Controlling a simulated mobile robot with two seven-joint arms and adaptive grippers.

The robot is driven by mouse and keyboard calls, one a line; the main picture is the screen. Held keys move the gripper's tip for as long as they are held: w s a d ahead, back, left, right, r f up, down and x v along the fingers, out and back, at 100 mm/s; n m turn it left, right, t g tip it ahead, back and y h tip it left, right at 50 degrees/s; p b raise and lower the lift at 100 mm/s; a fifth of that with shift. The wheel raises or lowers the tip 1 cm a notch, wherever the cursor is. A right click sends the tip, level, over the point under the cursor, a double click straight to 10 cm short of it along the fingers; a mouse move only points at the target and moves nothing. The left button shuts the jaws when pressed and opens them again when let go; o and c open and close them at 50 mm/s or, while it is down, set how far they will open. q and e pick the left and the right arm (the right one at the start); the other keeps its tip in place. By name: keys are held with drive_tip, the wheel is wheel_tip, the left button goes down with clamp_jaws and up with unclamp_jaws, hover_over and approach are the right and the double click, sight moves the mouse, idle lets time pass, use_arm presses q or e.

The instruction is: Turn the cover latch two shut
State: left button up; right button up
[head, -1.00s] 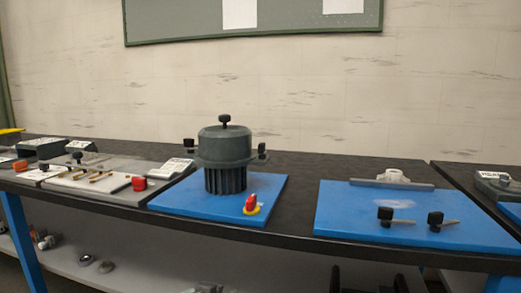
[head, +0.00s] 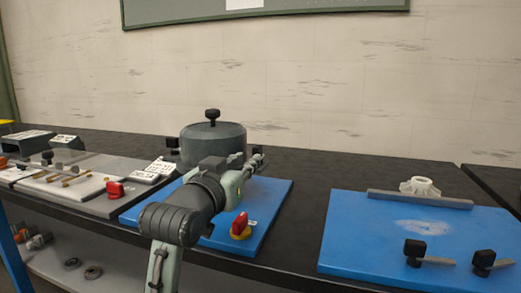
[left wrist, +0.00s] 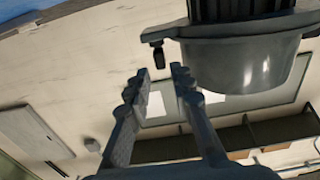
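A dark grey round cover (head: 205,142) with a black top knob stands on a blue mat (head: 270,205). A black latch knob (head: 172,142) shows at its left side; the latch at its right side is hidden behind my left gripper (head: 257,161). In the left wrist view, the cover (left wrist: 240,60) appears upside down, with a black latch knob (left wrist: 153,52) at its flange. My left gripper (left wrist: 161,72) is open with a narrow gap, its fingertips close to that knob, with nothing between them. I cannot tell which latch is number two. My right gripper is not in view.
A red knob on a yellow base (head: 240,226) sits near the mat's front. Another blue mat (head: 350,240) at right holds a grey bar, a white part and two black-knobbed levers (head: 414,250). A grey board (head: 85,185) with small parts lies left. Dark bench between mats is clear.

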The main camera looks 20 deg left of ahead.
sight(259, 152)
use_arm(q)
drive_tip(key=w, duration=0.5)
drive_tip(key=shift+w+d, duration=0.1)
drive_tip(key=shift+w, duration=0.65)
drive_tip(key=c, duration=0.3)
clamp_jaws()
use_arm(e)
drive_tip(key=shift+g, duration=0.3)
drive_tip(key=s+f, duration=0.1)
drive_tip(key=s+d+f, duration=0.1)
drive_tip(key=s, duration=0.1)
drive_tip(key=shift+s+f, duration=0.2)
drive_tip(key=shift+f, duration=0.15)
